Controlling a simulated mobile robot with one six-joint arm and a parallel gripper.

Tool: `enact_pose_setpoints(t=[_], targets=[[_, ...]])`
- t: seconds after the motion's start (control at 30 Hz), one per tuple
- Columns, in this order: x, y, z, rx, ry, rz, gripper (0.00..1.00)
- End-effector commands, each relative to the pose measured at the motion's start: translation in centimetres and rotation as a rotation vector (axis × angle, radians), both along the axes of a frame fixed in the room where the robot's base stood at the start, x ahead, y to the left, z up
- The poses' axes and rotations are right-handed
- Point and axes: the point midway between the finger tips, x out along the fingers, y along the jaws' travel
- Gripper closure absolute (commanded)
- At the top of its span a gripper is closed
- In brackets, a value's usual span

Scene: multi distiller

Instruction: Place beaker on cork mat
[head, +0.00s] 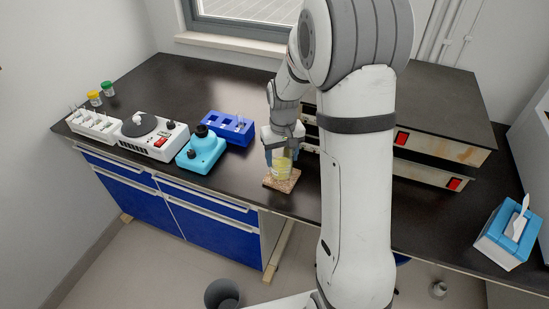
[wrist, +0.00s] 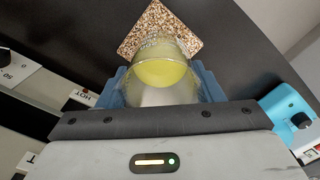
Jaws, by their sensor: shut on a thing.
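A clear glass beaker with yellow liquid (head: 281,169) is held between the fingers of my gripper (head: 282,157). In the wrist view the beaker (wrist: 165,73) sits between the blue fingertips of my gripper (wrist: 163,85), which is shut on it. The square speckled brown cork mat (head: 283,184) lies on the black bench near its front edge. In the wrist view the mat (wrist: 152,25) shows beyond the beaker. The beaker appears upright over the mat; I cannot tell whether its base touches it.
A blue rack (head: 228,127), a turquoise device (head: 201,150) and a white hotplate stirrer (head: 152,137) stand left of the mat. Box-shaped instruments with red switches (head: 402,138) stand to the right, partly behind my arm.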

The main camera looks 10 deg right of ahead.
Motion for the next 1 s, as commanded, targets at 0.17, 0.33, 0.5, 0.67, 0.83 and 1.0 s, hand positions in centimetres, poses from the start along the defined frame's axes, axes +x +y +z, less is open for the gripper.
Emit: enact_pose_setpoints(t=[0.17,0.33,0.5,0.67,0.83,1.0], targets=[[0.00,-0.11,-0.70,0.000,-0.001,-0.002,0.68],[-0.01,-0.18,-0.83,0.000,-0.001,-0.004,0.68],[-0.03,-0.20,-1.01,0.000,0.000,-0.004,0.33],[-0.02,-0.22,-1.00,0.000,0.000,-0.005,0.20],[-0.02,-0.23,-1.00,0.000,0.000,-0.005,0.18],[-0.01,-0.25,-0.48,0.000,-0.001,-0.005,0.18]])
